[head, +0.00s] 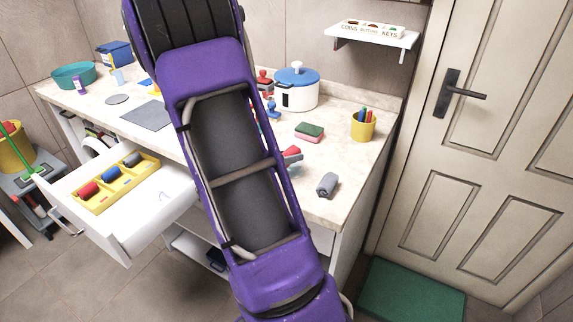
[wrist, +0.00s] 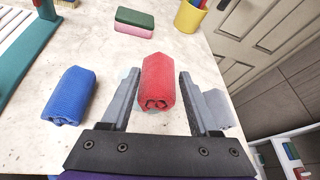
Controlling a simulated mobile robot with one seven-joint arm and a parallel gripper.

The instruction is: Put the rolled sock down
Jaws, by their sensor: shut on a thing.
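A red rolled sock (wrist: 158,82) sits between the two fingers of my gripper (wrist: 156,100) in the wrist view, and my gripper is shut on it. Part of the red sock (head: 291,151) shows past my arm in the head view, over the right part of the counter. Whether it touches the counter is hard to tell. A blue rolled sock (wrist: 69,96) lies on the counter left of my gripper. A grey rolled sock (head: 327,184) lies near the counter's front right edge; in the wrist view it is partly behind the right finger.
A green and pink sponge (head: 309,131), a yellow cup (head: 363,128) and a white pot (head: 296,95) with a blue lid stand farther back on the counter (head: 350,158). An open drawer (head: 126,226) at the left holds a yellow tray (head: 118,193) with several rolls.

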